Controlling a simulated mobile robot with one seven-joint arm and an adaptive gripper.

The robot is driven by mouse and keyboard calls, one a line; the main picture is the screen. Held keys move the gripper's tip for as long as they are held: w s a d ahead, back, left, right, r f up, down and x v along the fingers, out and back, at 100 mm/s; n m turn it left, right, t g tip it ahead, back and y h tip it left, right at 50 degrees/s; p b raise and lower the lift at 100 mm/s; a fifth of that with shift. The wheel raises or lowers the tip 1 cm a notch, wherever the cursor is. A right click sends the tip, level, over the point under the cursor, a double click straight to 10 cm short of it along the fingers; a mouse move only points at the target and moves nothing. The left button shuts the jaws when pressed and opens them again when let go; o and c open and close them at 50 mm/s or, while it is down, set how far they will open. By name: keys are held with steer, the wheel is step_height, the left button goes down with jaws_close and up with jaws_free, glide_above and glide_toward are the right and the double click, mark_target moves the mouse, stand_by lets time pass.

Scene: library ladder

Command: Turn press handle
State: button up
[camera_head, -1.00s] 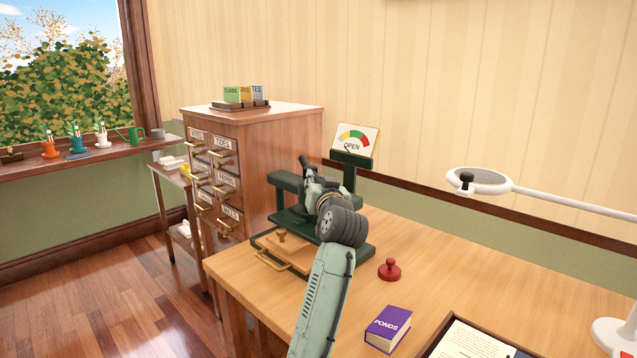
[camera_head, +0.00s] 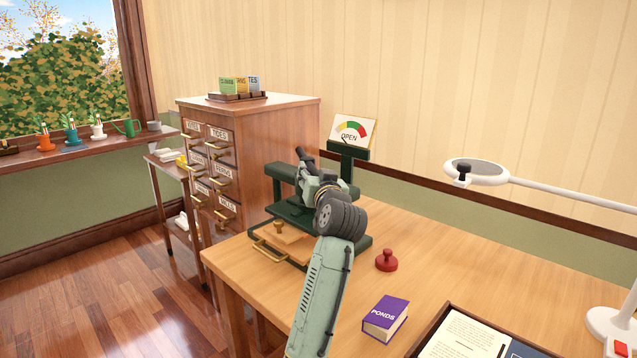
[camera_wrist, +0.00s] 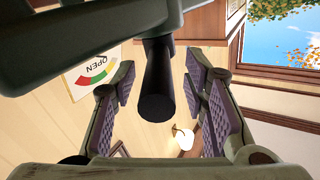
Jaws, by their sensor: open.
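The dark green press (camera_head: 352,166) stands on the wooden desk, with a sign reading OPEN and a coloured dial (camera_head: 352,131) above it. A dark handle bar (camera_head: 305,156) sticks up from it at the upper left of my gripper. In the wrist view the dark round end of the handle (camera_wrist: 157,100) lies between the two ribbed finger pads, apart from both. My gripper (camera_wrist: 161,98) is open around it. In the head view my arm hides much of the press and my fingertips are hard to make out.
A brass-handled wooden board (camera_head: 283,243) sits at the press's front. A red stamp (camera_head: 386,260), a purple book (camera_head: 386,319) and a tray of papers (camera_head: 436,331) lie to the right. A drawer cabinet (camera_head: 268,145) stands behind left. A white lamp (camera_head: 560,192) reaches in from the right.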

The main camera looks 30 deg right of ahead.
steer(key=v, duration=1.1)
steer(key=shift+a+r, duration=0.1)
steer(key=shift+r, duration=0.05)
stand_by(0.3)
